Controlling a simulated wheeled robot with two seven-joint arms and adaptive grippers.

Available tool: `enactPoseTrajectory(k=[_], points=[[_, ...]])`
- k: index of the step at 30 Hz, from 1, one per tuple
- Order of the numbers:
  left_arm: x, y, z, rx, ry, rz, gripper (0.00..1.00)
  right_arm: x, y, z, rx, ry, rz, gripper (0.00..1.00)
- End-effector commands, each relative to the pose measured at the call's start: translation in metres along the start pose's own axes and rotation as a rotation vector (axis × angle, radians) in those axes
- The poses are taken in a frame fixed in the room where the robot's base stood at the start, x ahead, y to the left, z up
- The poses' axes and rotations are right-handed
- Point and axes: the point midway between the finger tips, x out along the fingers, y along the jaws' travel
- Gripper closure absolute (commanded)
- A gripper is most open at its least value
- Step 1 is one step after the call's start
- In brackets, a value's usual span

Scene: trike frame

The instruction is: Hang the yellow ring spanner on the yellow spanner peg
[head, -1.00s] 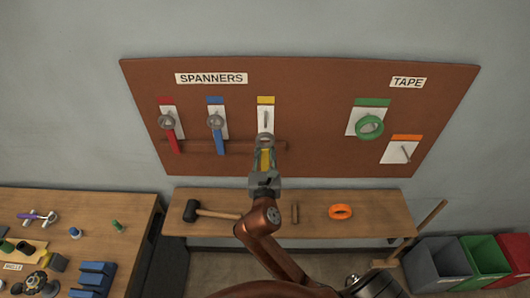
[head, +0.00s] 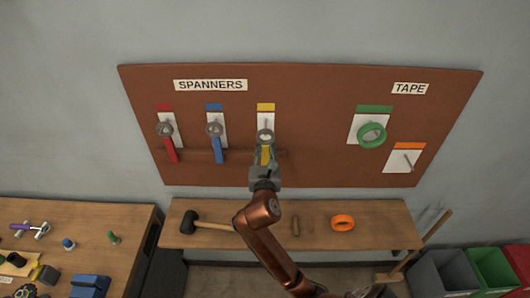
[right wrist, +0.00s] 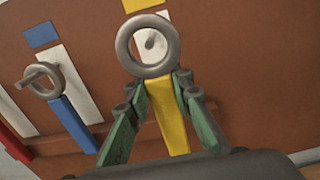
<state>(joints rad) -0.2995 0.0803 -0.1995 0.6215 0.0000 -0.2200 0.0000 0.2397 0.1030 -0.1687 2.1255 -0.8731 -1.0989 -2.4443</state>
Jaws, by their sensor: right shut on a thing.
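The yellow ring spanner (head: 264,155) is upright in my right gripper (head: 264,166), its grey ring up, in front of the board under the yellow label. In the right wrist view, the fingers (right wrist: 160,97) are shut on the yellow handle (right wrist: 172,122) just below the ring. The yellow spanner peg (right wrist: 152,40) shows inside the ring's hole in that view. In the head view the peg (head: 266,123) shows just above the ring. I cannot tell whether the peg passes through the ring. My left gripper is not in view.
The red spanner (head: 170,150) and blue spanner (head: 217,150) hang to the left on the board (head: 320,120). Green tape (head: 372,135) hangs on the right; the orange tape peg (head: 408,162) is bare. A mallet (head: 190,222) and orange tape (head: 343,222) lie on the bench below.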

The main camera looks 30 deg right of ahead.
Motion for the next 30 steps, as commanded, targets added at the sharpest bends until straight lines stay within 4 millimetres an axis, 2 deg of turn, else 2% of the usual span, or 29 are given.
enactPoseTrajectory(k=[21,30], points=[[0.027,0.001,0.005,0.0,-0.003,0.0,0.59,0.041,0.0,-0.001,0.0,-0.003,0.001,1.0],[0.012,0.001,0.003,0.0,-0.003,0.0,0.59,0.052,0.0,-0.006,-0.002,-0.001,0.0,1.0]])
